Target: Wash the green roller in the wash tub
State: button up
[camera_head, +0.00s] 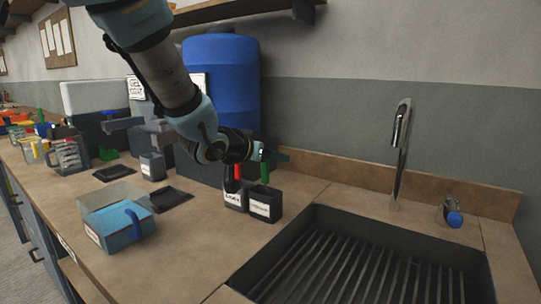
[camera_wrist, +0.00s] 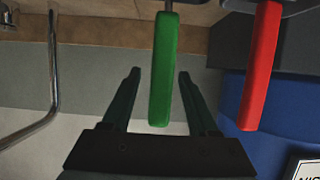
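The green roller shows as an upright green handle (camera_head: 265,173) in a dark labelled holder (camera_head: 263,204) left of the sink; its lower part is hidden inside. My gripper (camera_head: 278,155) is at the handle's top in the head view. In the wrist view the green handle (camera_wrist: 163,70) lies between my two open fingers (camera_wrist: 158,75), with gaps on both sides. A clear tub (camera_head: 120,233) with blue contents and a blue handle stands on the counter at the left front, its label unreadable; it may be the wash tub.
A red handle (camera_head: 238,171), also in the wrist view (camera_wrist: 262,65), stands close beside the green one in its own holder (camera_head: 234,199). A blue barrel (camera_head: 222,80) is behind. A dark ribbed sink (camera_head: 350,265) with a tap (camera_head: 400,150) lies right. Black trays (camera_head: 165,200) lie near the tub.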

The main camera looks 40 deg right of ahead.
grip_shut()
dwell(0.5)
notch_tip(320, 180, up, 11)
jog(key=p, duration=0.9)
dwell(0.5)
